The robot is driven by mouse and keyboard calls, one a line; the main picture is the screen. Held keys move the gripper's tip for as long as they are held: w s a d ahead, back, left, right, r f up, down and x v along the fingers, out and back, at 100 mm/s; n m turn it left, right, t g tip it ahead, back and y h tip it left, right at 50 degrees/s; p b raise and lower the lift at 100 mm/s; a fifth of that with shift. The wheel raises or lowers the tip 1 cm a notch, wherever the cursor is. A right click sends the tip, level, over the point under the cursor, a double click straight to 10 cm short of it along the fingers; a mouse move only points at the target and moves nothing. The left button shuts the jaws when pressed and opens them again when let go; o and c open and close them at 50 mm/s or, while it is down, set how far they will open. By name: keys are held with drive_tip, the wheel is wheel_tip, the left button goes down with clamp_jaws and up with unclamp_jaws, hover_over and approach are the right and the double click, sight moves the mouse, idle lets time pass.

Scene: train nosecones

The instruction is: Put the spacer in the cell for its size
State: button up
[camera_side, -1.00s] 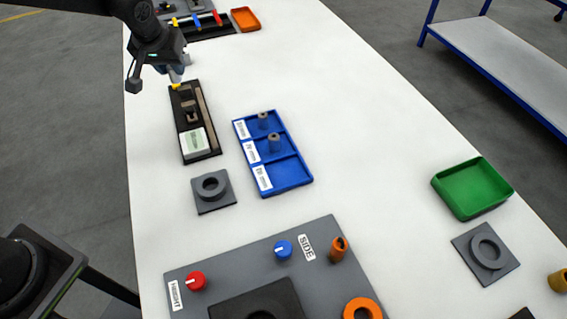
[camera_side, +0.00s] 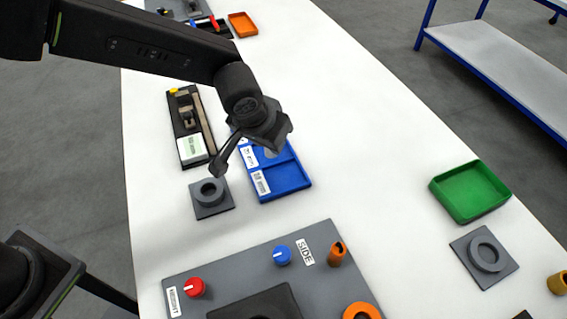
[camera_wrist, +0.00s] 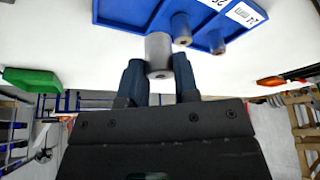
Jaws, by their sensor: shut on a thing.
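My gripper (camera_wrist: 159,80) is shut on a grey cylindrical spacer (camera_wrist: 158,50) in the wrist view. In the side view my gripper (camera_side: 268,148) is above the blue three-cell tray (camera_side: 286,179) and hides much of its far part. The tray's near cell shows as bare blue. In the wrist view the tray (camera_wrist: 130,12) lies beyond the held spacer, with two other grey spacers (camera_wrist: 180,28) (camera_wrist: 216,42) standing in it. One tray label reads 24 mm; another, partly cut off, begins with 28. I cannot tell whether the held spacer touches the tray.
A black caliper-like holder (camera_side: 190,125) lies left of the tray. A grey ring fixture (camera_side: 211,196) stands near its front left. A grey panel with knobs (camera_side: 235,277) is in front. A green bin (camera_side: 470,191) is to the right, with clear white table between.

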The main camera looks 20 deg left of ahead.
drive_tip(key=d+f, duration=0.2)
drive_tip(key=d, duration=0.1)
drive_tip(key=shift+s, duration=0.15)
drive_tip(key=shift+f, duration=1.95)
drive_tip(key=shift+f, duration=0.15)
drive_tip(key=o, duration=1)
drive_tip(key=v, duration=1.2)
